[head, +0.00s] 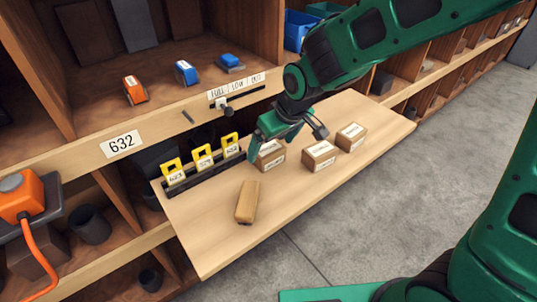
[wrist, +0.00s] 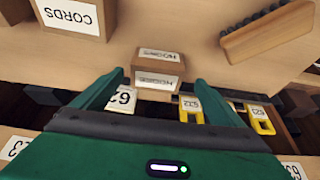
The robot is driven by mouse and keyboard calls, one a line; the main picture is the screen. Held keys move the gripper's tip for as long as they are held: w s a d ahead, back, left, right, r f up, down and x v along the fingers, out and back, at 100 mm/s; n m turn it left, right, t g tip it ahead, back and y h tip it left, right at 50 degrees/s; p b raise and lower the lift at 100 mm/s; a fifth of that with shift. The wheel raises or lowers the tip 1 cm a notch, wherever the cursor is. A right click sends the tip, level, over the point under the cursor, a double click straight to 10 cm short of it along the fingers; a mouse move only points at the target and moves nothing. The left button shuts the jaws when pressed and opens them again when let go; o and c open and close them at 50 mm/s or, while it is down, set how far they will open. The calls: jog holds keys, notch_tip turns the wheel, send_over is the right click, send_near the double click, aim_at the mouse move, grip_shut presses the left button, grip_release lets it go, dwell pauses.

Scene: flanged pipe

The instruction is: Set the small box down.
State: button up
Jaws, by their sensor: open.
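The small box (head: 270,158) is a brown carton with white labels. It appears to rest upright on the pull-out wooden board (head: 215,240), right of the yellow tags. In the wrist view the small box (wrist: 158,67) shows beyond my fingertips, with a label on its top and one on its side; the print is upside down there. In the wrist view my gripper (wrist: 160,84) is open, with a gap on each side of the box. The gripper partly hides the box.
Two more cartons (head: 320,156) (head: 351,137) stand to the right. A wooden brush (head: 247,202) lies near the front. Yellow numbered tags (head: 203,157) stand in a black rack along the shelf edge. The board's front left is clear.

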aim_at(269, 148)
jog(key=shift+w+x, duration=0.2)
jog(key=shift+x, duration=1.2)
jog(key=shift+w+x, duration=0.2)
jog(key=shift+x, duration=1.2)
jog(key=shift+d+r, duration=0.1)
jog(key=shift+d, duration=0.05)
jog(key=c, duration=1.5)
jog(key=shift+r, duration=0.1)
